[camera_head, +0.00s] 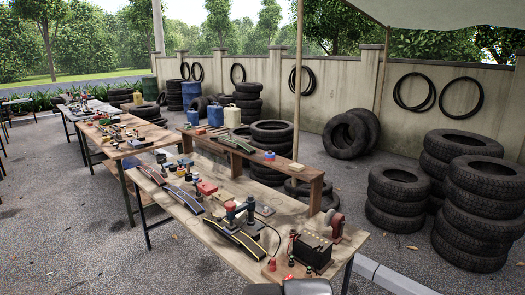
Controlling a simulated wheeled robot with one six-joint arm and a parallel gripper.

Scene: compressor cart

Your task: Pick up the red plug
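A small red piece (271,265) stands at the near end of the long wooden table (213,232), close to its front edge. A smaller red spot (291,277) shows just right of it. Either may be the red plug; both are too small to tell. A black battery-like box (313,251) is right behind them. A dark grey rounded part at the bottom edge looks like part of my arm. No gripper fingers can be made out, and nothing is seen held.
Stacked tyres (470,215) stand on the right. A pole (298,90) rises behind the table.

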